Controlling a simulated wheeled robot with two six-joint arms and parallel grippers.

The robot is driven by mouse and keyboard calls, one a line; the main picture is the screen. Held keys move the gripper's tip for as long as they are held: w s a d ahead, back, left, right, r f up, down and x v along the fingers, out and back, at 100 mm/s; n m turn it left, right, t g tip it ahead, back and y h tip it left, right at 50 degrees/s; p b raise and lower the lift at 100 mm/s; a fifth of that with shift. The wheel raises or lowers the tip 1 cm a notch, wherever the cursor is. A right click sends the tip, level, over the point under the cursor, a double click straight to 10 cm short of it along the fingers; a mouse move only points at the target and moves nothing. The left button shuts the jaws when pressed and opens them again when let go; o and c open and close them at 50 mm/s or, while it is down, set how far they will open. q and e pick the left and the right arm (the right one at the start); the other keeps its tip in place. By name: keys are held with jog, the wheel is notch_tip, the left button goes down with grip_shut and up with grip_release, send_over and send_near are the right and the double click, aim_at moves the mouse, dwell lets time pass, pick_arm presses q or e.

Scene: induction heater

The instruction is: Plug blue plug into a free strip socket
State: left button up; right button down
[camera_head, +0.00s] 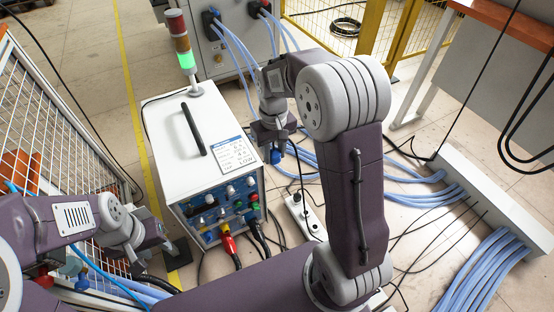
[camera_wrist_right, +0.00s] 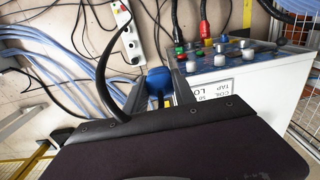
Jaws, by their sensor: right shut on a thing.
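The blue plug (camera_head: 276,156) is held in my right gripper (camera_head: 272,140), above the floor and to the right of the heater unit. It also shows between the fingers of my right gripper (camera_wrist_right: 160,92) in the right wrist view as a blue block (camera_wrist_right: 158,80), with a black cable curving beside it. The white power strip (camera_head: 305,215) lies on the floor lower right of the plug, apart from it. In the wrist view the strip (camera_wrist_right: 128,32) is ahead and to the left; its individual sockets are too small to judge. My left gripper (camera_head: 155,242) is low at the left, its jaws unclear.
The white heater unit (camera_head: 190,145) has a front panel with knobs and red and black connectors, and a stack light (camera_head: 182,45) on top. Blue hoses (camera_head: 395,175) and black cables cover much floor. A mesh fence (camera_head: 50,120) stands left.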

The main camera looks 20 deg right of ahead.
jog(key=w+d+f+n, duration=0.1)
jog(key=w+d+f, duration=0.1)
jog(key=w+f, duration=0.45)
jog(key=m+b, duration=0.1)
jog(key=b, duration=0.4)
send_over(307, 209)
jog(key=s+a, duration=0.1)
notch_tip(307, 209, down, 33)
notch_tip(307, 209, down, 6)
jog(key=b, duration=0.6)
jog(key=shift+s+a+f, duration=0.1)
jog(key=shift+a+f, duration=0.05)
jog(key=shift+f, duration=0.1)
jog(key=shift+f+b, duration=0.3)
jog(key=shift+f, duration=0.2)
jog(key=shift+s, duration=0.1)
jog(key=shift+f+b, duration=0.35)
jog(key=shift+f, duration=0.3)
